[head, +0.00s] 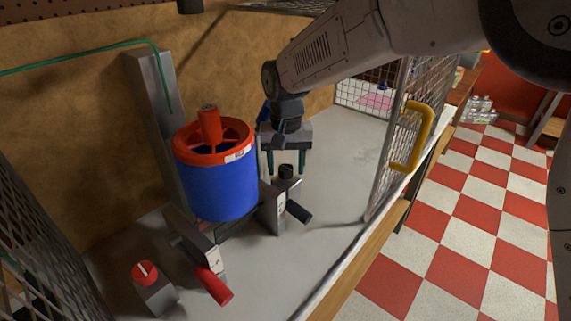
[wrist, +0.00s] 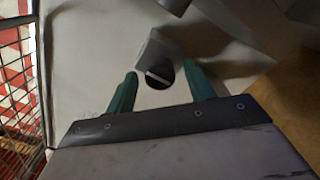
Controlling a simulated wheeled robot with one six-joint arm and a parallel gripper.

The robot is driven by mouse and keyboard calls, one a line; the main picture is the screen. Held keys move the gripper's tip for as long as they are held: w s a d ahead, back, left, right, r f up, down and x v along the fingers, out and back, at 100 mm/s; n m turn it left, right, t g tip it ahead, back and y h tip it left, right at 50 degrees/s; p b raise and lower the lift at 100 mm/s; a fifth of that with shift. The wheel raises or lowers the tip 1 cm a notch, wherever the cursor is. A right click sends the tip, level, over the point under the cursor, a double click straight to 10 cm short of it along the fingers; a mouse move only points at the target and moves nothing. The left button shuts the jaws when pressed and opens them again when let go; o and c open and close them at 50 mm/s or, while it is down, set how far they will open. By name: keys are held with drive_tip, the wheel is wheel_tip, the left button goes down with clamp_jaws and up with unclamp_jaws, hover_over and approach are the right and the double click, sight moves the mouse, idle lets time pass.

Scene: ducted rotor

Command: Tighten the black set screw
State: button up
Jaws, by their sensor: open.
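The black set screw (head: 286,171) is a round black knob on top of a grey block (head: 270,208), right of the blue ducted rotor (head: 217,187). In the wrist view the screw (wrist: 159,78) shows a pale slot line across its top and appears between the two green fingertips. My gripper (head: 286,171) is open and points down, with its fingers around or just above the screw's position. I cannot tell whether either finger touches it.
A red screw (head: 145,270) with a white slot sits on another grey block at front left. A red handle (head: 213,285) and a black handle (head: 298,211) stick out low. A mesh door with a yellow handle (head: 414,137) stands right. The tabletop (head: 345,150) behind is clear.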

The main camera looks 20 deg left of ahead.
sight(286, 167)
wheel_tip(286, 167, up, 8)
drive_tip(key=shift+f, duration=0.2)
idle(0.3)
